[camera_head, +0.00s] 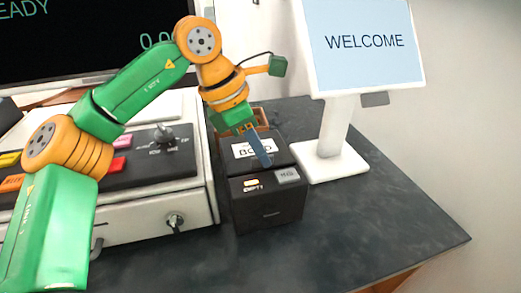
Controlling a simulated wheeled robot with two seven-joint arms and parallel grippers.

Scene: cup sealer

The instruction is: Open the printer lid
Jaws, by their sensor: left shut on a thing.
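The printer (268,210) is a small black box on the dark counter, right of the cash register. Its black lid (282,153) carries a white label and looks down or nearly down; I cannot tell whether its front edge is raised. My left gripper (264,160) reaches down from above, shut on the lid near its front edge. The fingers cover part of the label and hide the exact contact. An "EMPTY" mark and a grey button (287,176) sit on the printer's front top. My right gripper is not in view.
The white cash register (150,222) stands close against the printer's left side. A white stand with a "WELCOME" screen (362,42) is to the right. A brown box (258,115) is behind the printer. The counter (360,225) is clear at front right.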

